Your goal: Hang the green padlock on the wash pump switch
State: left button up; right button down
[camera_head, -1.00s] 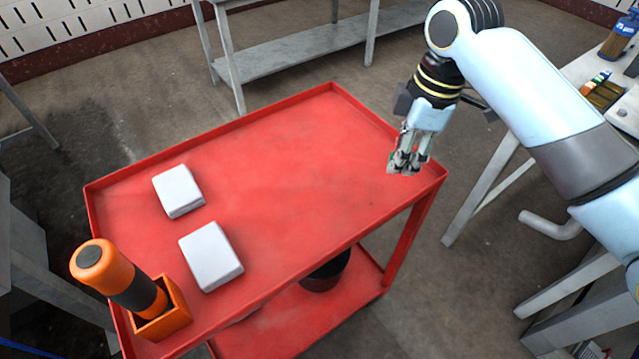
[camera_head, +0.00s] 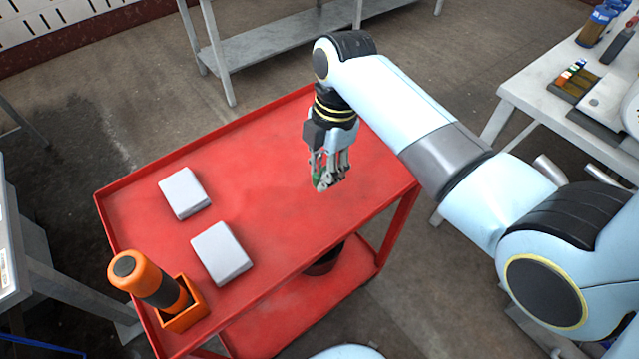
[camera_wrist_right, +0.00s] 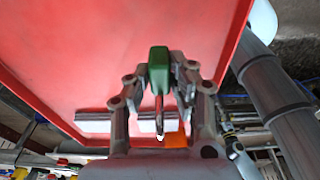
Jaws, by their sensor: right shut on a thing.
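The green padlock (camera_wrist_right: 159,68) sits between the fingertips of my right gripper (camera_wrist_right: 160,88) in the right wrist view. Its green body points away from the palm and its metal shackle toward it. In the head view my right gripper (camera_head: 328,180) is shut on the padlock, above the right part of the red cart. Only a small bit of green shows there. The wash pump switch is not to be made out in these frames. My left gripper is not in view.
The red cart (camera_head: 268,198) carries two white boxes (camera_head: 184,192) (camera_head: 221,253) and an orange-and-black tool (camera_head: 150,282) in an orange holder (camera_head: 182,318). A white table (camera_head: 535,92) with bottles (camera_head: 597,24) stands at right. A grey bench (camera_head: 290,42) stands behind.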

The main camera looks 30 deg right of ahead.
aim_at(320, 198)
jog(key=shift+a+f, duration=0.2)
jog(key=shift+a, duration=0.15)
jog(key=shift+f, duration=2.05)
jog(key=shift+f, duration=0.1)
jog(key=c, duration=1.2)
grip_release()
jog(key=shift+o, duration=0.2)
jog(key=r, duration=0.4)
jog(key=d+r, duration=0.1)
jog(key=r, duration=0.3)
jog(key=r+p, duration=0.1)
jog(key=r, duration=0.3)
jog(key=shift+w+d, duration=0.15)
jog(key=shift+d, duration=0.2)
